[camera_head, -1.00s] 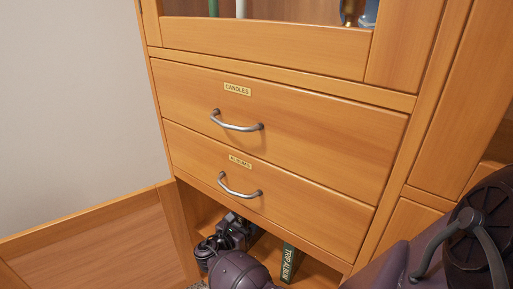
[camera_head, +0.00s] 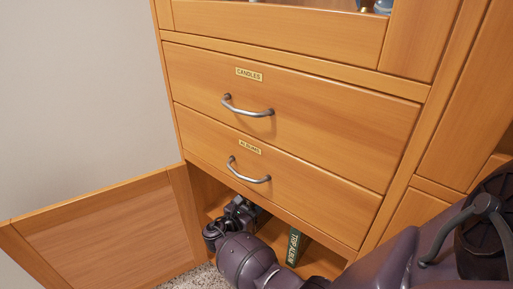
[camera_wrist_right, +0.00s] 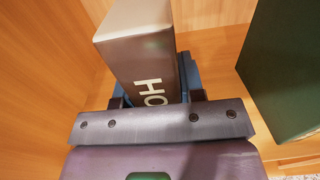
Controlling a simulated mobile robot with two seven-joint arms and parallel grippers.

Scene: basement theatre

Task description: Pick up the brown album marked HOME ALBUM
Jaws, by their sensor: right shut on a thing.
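The brown album (camera_wrist_right: 138,55) stands upright in the right wrist view, its spine showing the letters "HO"; the rest of the lettering is hidden by my gripper. My right gripper (camera_wrist_right: 158,92) is shut on it, with a blue finger at each side of the spine. In the head view my right arm reaches into the open low compartment under the drawers; the album and the fingertips cannot be made out there. My left gripper is in neither view.
A green album marked TRIP ALBUM (camera_head: 294,247) stands to the right in the same compartment; it also shows in the right wrist view (camera_wrist_right: 286,70). Shut drawers labelled CANDLES (camera_head: 290,115) and ALBUMS (camera_head: 300,190) are above. An open wooden door (camera_head: 110,230) stands at the left.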

